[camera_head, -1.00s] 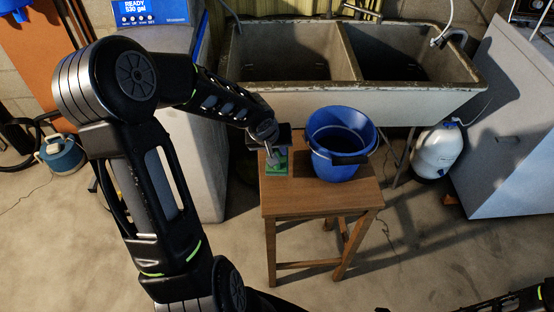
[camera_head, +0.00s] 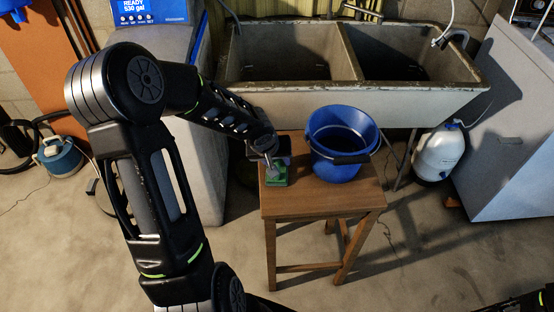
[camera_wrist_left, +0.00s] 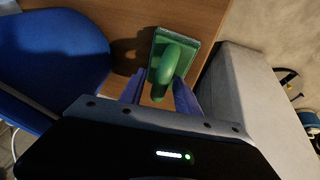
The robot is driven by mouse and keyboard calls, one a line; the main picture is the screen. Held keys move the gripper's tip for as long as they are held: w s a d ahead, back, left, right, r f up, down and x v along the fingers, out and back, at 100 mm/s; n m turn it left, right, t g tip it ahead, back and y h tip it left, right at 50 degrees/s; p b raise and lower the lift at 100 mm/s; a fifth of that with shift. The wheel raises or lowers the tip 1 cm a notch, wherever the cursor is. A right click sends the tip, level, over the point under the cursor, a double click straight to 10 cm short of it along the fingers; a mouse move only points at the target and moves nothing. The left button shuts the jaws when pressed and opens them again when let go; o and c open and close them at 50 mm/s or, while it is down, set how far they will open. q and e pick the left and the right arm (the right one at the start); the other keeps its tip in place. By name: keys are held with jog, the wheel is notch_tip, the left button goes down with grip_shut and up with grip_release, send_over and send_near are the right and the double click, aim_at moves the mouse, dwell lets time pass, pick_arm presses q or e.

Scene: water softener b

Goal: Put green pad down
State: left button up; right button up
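The green pad (camera_head: 276,180), a block with a curved handle, lies at the left side of the wooden stool's top (camera_head: 318,198), beside the blue bucket (camera_head: 336,166). The pad also shows in the left wrist view (camera_wrist_left: 161,68), near the stool's edge, and appears to rest on the wood. My left gripper (camera_head: 269,168) is just above the pad. In the left wrist view its purple fingers (camera_wrist_left: 158,86) are spread either side of the handle, with a gap visible on the left side. Contact on the right side is unclear. My right gripper is not visible.
The blue bucket fills the back right of the stool, its dark handle hanging toward the front. The front of the stool top is clear. A concrete double sink (camera_head: 350,104) stands behind, the grey water softener (camera_head: 205,150) to the left, and a white jug (camera_head: 438,152) to the right.

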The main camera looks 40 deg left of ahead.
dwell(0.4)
pick_arm(q)
jog(key=p+v, duration=0.3)
jog(key=v, duration=0.4)
jog(key=shift+r, duration=0.4)
dwell(0.4)
